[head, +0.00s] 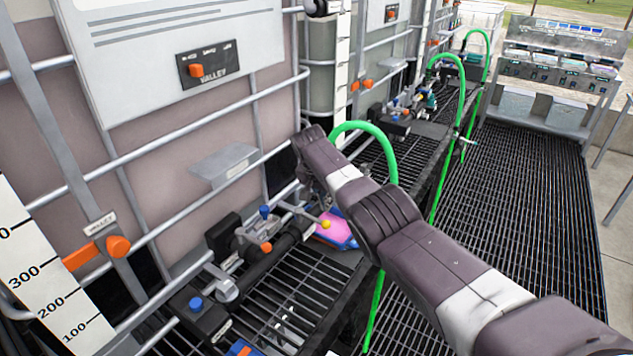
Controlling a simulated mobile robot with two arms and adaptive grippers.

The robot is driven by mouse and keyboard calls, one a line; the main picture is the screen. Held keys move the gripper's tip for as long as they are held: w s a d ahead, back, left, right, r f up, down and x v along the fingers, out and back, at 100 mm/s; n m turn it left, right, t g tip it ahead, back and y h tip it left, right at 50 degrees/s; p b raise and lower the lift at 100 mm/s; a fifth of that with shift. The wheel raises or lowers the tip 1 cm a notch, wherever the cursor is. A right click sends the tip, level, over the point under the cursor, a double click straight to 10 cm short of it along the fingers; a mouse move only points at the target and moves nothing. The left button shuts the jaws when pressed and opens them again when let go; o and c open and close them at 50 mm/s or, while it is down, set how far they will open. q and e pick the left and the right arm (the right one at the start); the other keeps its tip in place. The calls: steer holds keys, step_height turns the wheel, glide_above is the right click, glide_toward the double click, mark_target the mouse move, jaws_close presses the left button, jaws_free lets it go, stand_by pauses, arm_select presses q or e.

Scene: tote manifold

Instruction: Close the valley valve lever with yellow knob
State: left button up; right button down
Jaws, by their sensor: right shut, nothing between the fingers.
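The yellow knob (326,224) sits at the end of a silver lever (299,212) on the valve piping low in front of the tote. The lever lies roughly along the pipe, sloping slightly down to the right in the picture. My right arm reaches in from the lower right and bends down near the tote. My right gripper (308,188) is small and partly hidden by the arm, just above and left of the knob. It is shut and empty; whether it touches the lever is unclear. My left gripper is not in view.
Blue-handled valves (264,212), orange knobs (118,246) and a pink and blue item (336,230) are close by. A green hose (388,150) arches behind my arm. Grated floor (530,200) lies open at right.

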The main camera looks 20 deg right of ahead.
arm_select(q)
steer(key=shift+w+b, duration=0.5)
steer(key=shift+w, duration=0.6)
arm_select(e)
steer(key=w+v, duration=0.1)
steer(key=v, duration=0.8)
steer(key=shift+r, duration=0.35)
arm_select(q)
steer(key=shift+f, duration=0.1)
